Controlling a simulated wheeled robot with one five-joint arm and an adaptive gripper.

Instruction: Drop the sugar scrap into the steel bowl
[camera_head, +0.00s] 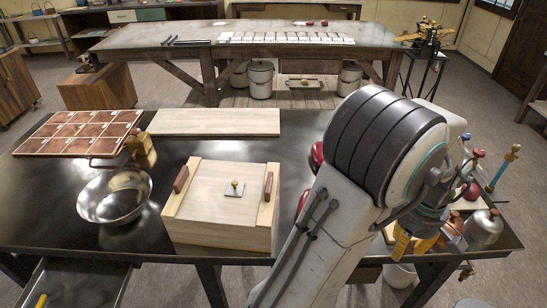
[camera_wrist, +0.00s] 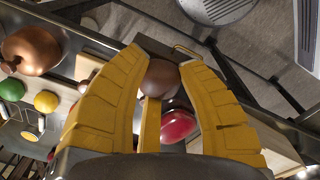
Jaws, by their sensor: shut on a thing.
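The steel bowl (camera_head: 114,196) is shiny and round. It stands at the left of the dark table in the head view, and I see nothing in it. My gripper (camera_head: 413,240) is at the right end of the table, far from the bowl and partly hidden behind my arm. In the wrist view, the yellow fingers of my gripper (camera_wrist: 163,74) close around a brown, rounded lump, which I take to be the sugar scrap (camera_wrist: 161,80). The lump is hidden from the head view.
A wooden box (camera_head: 222,205) with a small knob stands between the bowl and my arm. A partitioned copper-coloured tray (camera_head: 78,133) and a pale board (camera_head: 215,122) lie behind. A metal kettle-like vessel (camera_head: 485,230) and a copper pot (camera_wrist: 32,50) are near my gripper.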

